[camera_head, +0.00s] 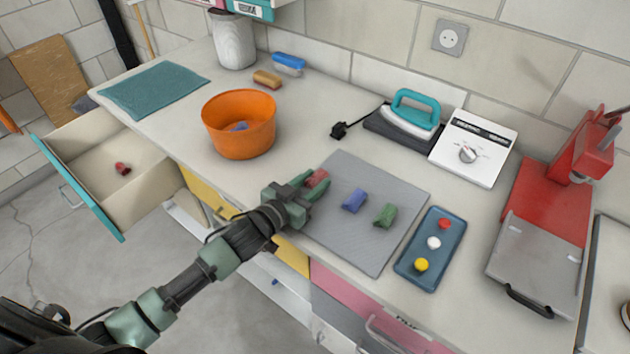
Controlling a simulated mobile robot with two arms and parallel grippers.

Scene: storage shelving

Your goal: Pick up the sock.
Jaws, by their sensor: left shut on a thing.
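A red rolled sock (317,179) is at the left part of the grey mat (345,241) on the counter. My left gripper (312,184) is at this sock, its fingers shut on it. I cannot tell whether the sock is lifted off the mat. A blue rolled sock (354,200) and a green one (385,215) lie on the mat to the right. Another red item, perhaps a sock, (122,168) lies in the open drawer (151,188). A blue item (237,127) is inside the orange bowl (239,142). My right gripper is out of view.
A blue tray (418,277) with red, white and yellow round pieces lies right of the mat. An iron (411,117), a white device with a dial (473,147) and a red machine (551,210) stand behind and to the right. The counter between bowl and mat is mostly clear.

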